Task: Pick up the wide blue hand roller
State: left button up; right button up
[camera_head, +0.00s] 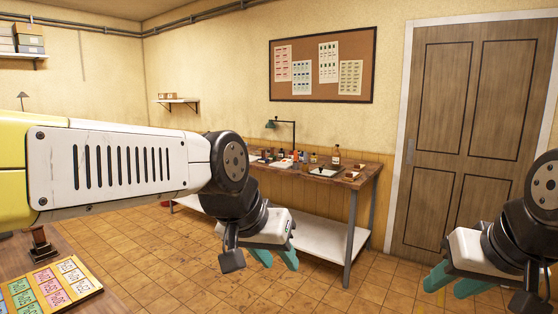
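I cannot make out a wide blue hand roller in the head view. My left arm reaches across the picture from the left, and my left gripper (279,262) hangs in front of the far workbench. Its teal fingers point down, stand apart and hold nothing visible. My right gripper (453,286) is at the lower right, in front of the door. Its teal fingers are also apart with nothing seen between them.
A wooden workbench (345,179) with small bottles, tools and a lamp (292,124) stands against the back wall. A near table at lower left bears a board of coloured cards (50,287). Tiled floor (150,262) lies clear between them. A closed door (465,130) is at right.

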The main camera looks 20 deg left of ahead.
aim_at(263, 159)
jog(key=i+l, duration=0.55)
jog(key=l, duration=0.2)
jog(key=i+l+u, duration=0.1)
jog(key=i+u, duration=0.15)
jog(key=i+l+u, duration=0.25)
jog(key=i, duration=0.25)
jog(key=i+l+u, duration=0.25)
jog(key=i+j+u, duration=0.15)
jog(key=i+u, duration=0.95)
jog(key=i+z, duration=0.1)
jog(key=i, duration=0.5)
jog(key=i+j+z, duration=0.1)
jog(key=i, duration=0.5)
jog(key=i+z, duration=0.4)
jog(key=i+j+z, duration=0.1)
jog(key=i+z, duration=0.2)
jog(key=z, duration=0.15)
jog(key=i+j+z, duration=0.25)
jog(key=z, duration=0.15)
jog(key=i+j+z, duration=0.75)
jog(key=j, duration=0.2)
jog(key=i+j+z, duration=0.2)
jog(key=k+j, duration=0.05)
jog(key=k, duration=0.05)
